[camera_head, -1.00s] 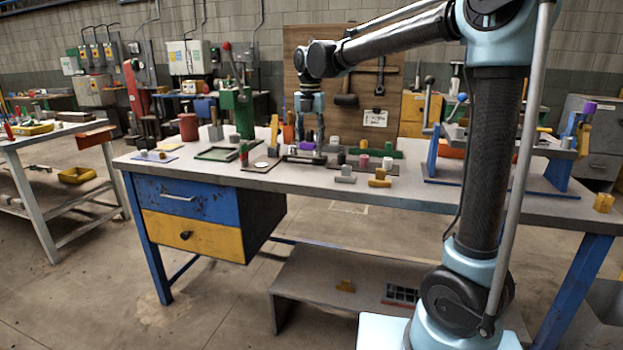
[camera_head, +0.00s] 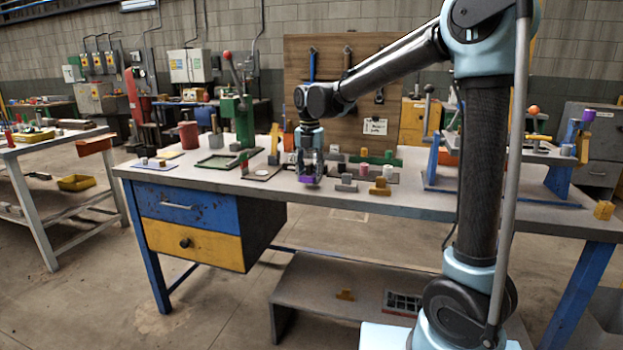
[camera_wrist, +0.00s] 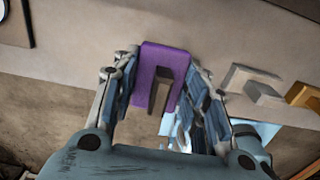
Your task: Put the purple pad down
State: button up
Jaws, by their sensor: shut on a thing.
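The purple pad (camera_wrist: 161,60) is a block with a dark slot-like or raised strip in its middle. It sits between the fingers of my gripper (camera_wrist: 160,88) in the wrist view, which is shut on it. In the head view, my gripper (camera_head: 309,170) points down near the front edge of the workbench (camera_head: 240,183). The purple pad (camera_head: 308,181) shows at its fingertips there. In the wrist view the pad overlaps the bench's front edge in the picture. I cannot tell whether it touches the bench top.
A grey block (camera_wrist: 253,87) and a yellow block (camera_wrist: 306,98) lie to the right of my gripper. A dark-framed plate (camera_head: 262,172) lies to the left in the head view. A green press (camera_head: 238,117) stands further left.

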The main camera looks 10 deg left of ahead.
jog(key=shift+f, duration=0.6)
jog(key=shift+f, duration=0.2)
jog(key=o, duration=1.4)
notch_tip(320, 180, up, 17)
jog(key=shift+w+r, duration=0.1)
jog(key=shift+r, duration=0.1)
